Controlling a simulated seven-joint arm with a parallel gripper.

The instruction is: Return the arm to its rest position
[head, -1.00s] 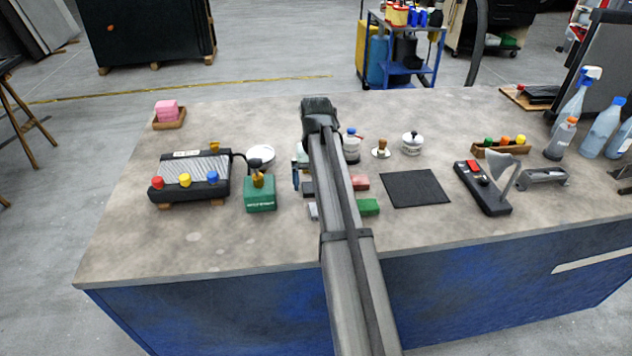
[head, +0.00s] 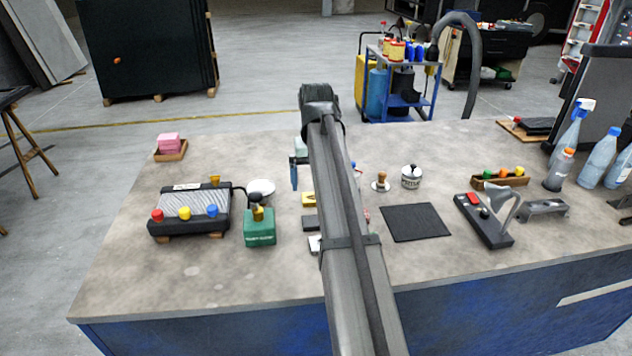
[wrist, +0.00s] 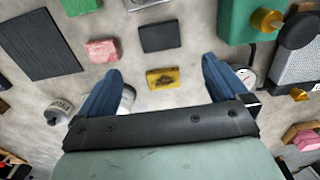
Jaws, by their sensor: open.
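My arm reaches out over the middle of the workbench (head: 130,265) in the head view. My gripper (wrist: 162,68) shows in the wrist view with its two blue fingers wide apart and nothing between them. It hangs above the bench, pointing down. A yellow block (wrist: 162,78) with a dark mark lies on the bench below the gap between the fingers.
Near the gripper lie a dark block (wrist: 160,36), a pink block (wrist: 102,50) and a black mat (head: 415,222). A green box (head: 260,232) and a machine with coloured knobs (head: 190,205) stand left. Spray bottles (head: 568,135) stand right. The bench's front left is bare.

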